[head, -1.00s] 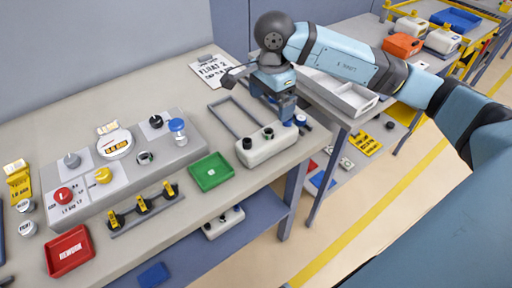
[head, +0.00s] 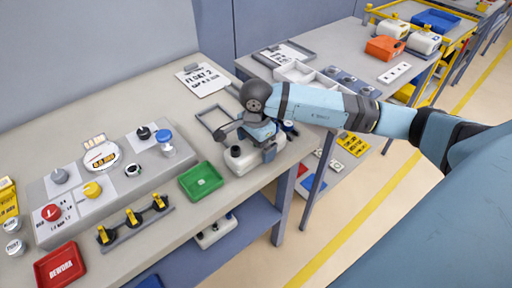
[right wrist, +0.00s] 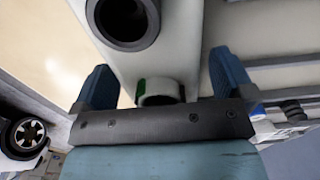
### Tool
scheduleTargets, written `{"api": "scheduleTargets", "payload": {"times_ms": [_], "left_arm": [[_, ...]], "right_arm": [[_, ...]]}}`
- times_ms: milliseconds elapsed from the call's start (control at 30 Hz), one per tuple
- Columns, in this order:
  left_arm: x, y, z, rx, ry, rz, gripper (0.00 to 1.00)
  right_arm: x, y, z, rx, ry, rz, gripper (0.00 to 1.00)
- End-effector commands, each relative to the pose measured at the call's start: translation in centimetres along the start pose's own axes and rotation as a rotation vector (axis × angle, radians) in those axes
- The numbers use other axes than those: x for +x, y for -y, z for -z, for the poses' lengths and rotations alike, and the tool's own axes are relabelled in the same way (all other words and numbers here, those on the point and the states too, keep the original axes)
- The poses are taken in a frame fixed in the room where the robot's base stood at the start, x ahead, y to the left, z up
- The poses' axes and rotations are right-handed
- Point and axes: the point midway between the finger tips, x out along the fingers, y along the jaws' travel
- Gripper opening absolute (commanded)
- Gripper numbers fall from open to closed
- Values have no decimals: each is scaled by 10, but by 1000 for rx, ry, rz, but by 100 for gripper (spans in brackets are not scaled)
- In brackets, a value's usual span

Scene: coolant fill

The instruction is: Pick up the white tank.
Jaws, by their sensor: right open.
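The white tank (head: 238,166) stands on the near bench, right of the green tray, with dark round openings on top. My right gripper (head: 267,152) is down at its right part, hiding some of it. In the right wrist view the tank (right wrist: 183,40) fills the middle, with a dark ring opening (right wrist: 124,22) and a small white neck with a green mark (right wrist: 157,90). The open blue fingers of the right gripper (right wrist: 163,78) show on either side of the tank. Whether they touch it I cannot tell. My left gripper is not in view.
The green tray (head: 201,181) is close to the tank's left. A grey console (head: 115,190) with knobs and a red tray (head: 61,262) stand further left. A grey frame (head: 205,122) lies behind. Other white tanks (head: 425,42) are on the far bench.

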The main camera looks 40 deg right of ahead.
Motion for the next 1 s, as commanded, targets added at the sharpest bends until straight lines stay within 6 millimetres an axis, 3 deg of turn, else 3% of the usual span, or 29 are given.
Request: {"api": "scheduleTargets", "payload": {"times_ms": [200, 467, 500, 767, 1000], "left_arm": [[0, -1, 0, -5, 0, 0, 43], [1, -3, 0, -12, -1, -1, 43], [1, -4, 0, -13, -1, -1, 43], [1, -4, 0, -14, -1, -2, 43], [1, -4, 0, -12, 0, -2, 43]], "right_arm": [[2, 0, 0, 1, 0, 1, 100], [2, 0, 0, 1, 0, 1, 43], [1, 0, 0, 1, 0, 2, 39], [0, 1, 0, 1, 0, 3, 39], [-23, 1, 1, 1, -1, 6, 39]]}}
